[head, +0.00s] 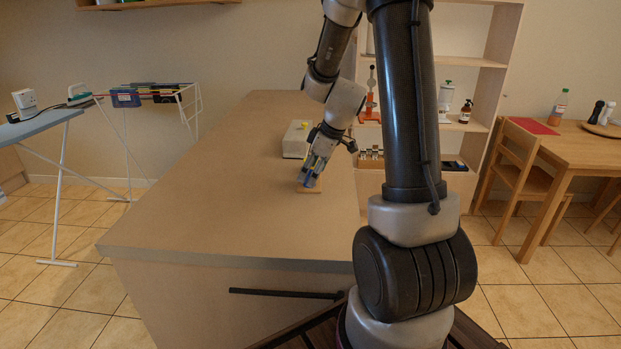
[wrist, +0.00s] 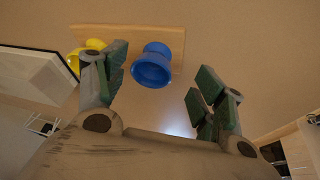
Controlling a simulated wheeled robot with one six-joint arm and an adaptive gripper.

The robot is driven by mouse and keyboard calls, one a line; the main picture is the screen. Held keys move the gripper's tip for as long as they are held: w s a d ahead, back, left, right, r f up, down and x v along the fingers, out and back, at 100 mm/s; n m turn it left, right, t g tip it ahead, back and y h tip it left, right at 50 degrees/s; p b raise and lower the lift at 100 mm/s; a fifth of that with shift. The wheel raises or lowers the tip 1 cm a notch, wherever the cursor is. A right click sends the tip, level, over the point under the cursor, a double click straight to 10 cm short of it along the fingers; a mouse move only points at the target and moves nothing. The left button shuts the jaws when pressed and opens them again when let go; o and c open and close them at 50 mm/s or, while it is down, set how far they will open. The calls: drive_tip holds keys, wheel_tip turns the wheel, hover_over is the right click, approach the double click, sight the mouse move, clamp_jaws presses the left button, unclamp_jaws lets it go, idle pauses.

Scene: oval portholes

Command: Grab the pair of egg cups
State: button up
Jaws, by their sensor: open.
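A blue egg cup (wrist: 152,66) and a yellow egg cup (wrist: 84,55) are on a small wooden board (wrist: 125,38) in the wrist view. My gripper (wrist: 160,72) is open, and the blue cup shows between its two fingers, nearer the left one. The left finger partly covers the yellow cup, which lies outside the fingers. I cannot tell whether any finger touches a cup. In the head view my gripper (head: 311,174) points down at the board (head: 309,191) on the long counter. The cups are hard to make out there.
A pale box (head: 295,140) stands on the counter (head: 210,190) just behind the board. It also shows at the left in the wrist view (wrist: 35,75). The counter is clear to the left and in front. Shelves (head: 470,95) stand behind my arm.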

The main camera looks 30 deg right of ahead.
drive_tip(key=shift+x, duration=1.5)
drive_tip(key=c, duration=1.3)
